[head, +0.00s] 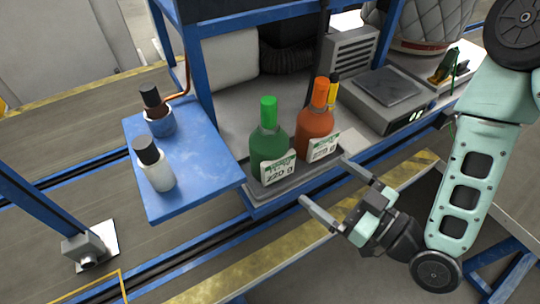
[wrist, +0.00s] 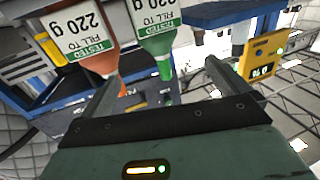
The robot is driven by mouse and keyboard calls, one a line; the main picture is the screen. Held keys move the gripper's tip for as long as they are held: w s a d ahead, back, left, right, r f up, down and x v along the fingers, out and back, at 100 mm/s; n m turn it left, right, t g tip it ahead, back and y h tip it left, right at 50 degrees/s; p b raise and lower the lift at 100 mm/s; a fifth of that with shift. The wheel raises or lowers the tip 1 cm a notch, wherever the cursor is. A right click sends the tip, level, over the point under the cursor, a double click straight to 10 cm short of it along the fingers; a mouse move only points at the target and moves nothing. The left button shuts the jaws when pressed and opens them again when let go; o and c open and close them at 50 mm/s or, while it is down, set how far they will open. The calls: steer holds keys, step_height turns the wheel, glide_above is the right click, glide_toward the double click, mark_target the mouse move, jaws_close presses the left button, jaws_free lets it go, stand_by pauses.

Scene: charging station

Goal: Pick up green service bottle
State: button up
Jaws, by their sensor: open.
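The green service bottle (head: 268,141) stands upright on a grey tray at the edge of the station in the head view. It has a green cap and a white label reading 220 g. In the wrist view the green bottle (wrist: 163,64) shows upside down at the top centre. My gripper (head: 323,190) is open and empty, in front of and to the right of the green bottle, apart from it. In the wrist view my two fingers (wrist: 157,92) stand wide apart with nothing between them touching.
An orange bottle (head: 316,122) stands close to the right of the green one, also labelled. A blue shelf (head: 196,183) at left holds a white bottle (head: 155,166) and a dark-capped bottle (head: 153,101). A scale (head: 383,97) sits at right. Blue posts frame the station.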

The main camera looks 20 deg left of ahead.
mark_target(271, 140)
steer(key=b+x, duration=0.2)
steer(key=x, duration=0.8)
steer(key=shift+w, duration=0.1)
steer(key=shift+w+f+p+x, duration=0.1)
steer(key=shift+p+x, duration=0.4)
steer(key=shift+x, duration=1.1)
steer(key=shift+w+f+p+x, duration=0.1)
steer(key=shift+p+x, duration=0.35)
steer(key=shift+x, duration=1.1)
steer(key=shift+d, duration=0.1)
steer(key=c, duration=1.3)
